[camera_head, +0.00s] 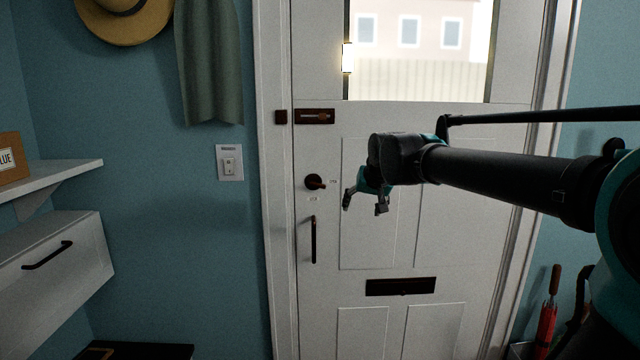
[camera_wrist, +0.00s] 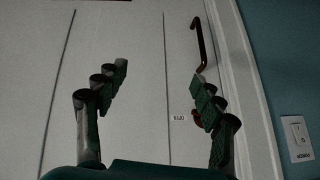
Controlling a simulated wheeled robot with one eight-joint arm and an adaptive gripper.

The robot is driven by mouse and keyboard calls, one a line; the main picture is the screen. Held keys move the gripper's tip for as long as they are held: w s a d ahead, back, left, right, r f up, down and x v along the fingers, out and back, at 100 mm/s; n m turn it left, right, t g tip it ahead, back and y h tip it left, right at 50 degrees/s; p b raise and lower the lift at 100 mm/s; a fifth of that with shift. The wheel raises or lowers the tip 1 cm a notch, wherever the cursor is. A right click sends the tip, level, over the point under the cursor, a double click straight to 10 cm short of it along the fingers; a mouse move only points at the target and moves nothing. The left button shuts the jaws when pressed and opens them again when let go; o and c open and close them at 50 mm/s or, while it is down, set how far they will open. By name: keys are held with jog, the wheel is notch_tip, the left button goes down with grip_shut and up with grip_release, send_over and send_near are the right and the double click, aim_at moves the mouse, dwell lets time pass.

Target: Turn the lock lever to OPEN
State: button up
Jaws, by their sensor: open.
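The lock lever (camera_head: 315,182) is a dark round fitting with a short copper-tinted arm on the white door, above the door's pull handle. The arm seems to point right, but its exact angle is too small to tell. Small labels (camera_head: 333,182) sit to its right and below it. In the wrist view, which looks upside down, a reddish part of the lever (camera_wrist: 195,117) shows, mostly hidden behind a finger. A label (camera_wrist: 178,117) there appears to read OPEN. My gripper (camera_head: 364,204) is open and empty, right of the lever and slightly lower, apart from it; its fingers frame bare door (camera_wrist: 160,78).
A vertical pull handle (camera_head: 314,240) is below the lever, and a sliding bolt (camera_head: 314,116) above. A mail slot (camera_head: 400,286) sits lower on the door. A light switch (camera_head: 229,163) is on the wall to the left. Shelves and a drawer (camera_head: 55,262) stand far left.

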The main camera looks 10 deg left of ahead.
jog(key=t+y, duration=0.1)
send_near(318, 183)
jog(key=x, duration=0.8)
jog(key=shift+f, duration=0.25)
jog(key=shift+c, duration=0.6)
jog(key=c, duration=1)
jog(key=shift+a+r+n+h, duration=0.1)
jog(key=shift+r+n+h, duration=0.05)
jog(key=shift+n+h, duration=0.3)
jog(key=shift+a+r+n+h, duration=0.1)
jog(key=shift+n+h, duration=0.15)
jog(key=shift+h, duration=0.3)
jog(key=shift+c, duration=0.2)
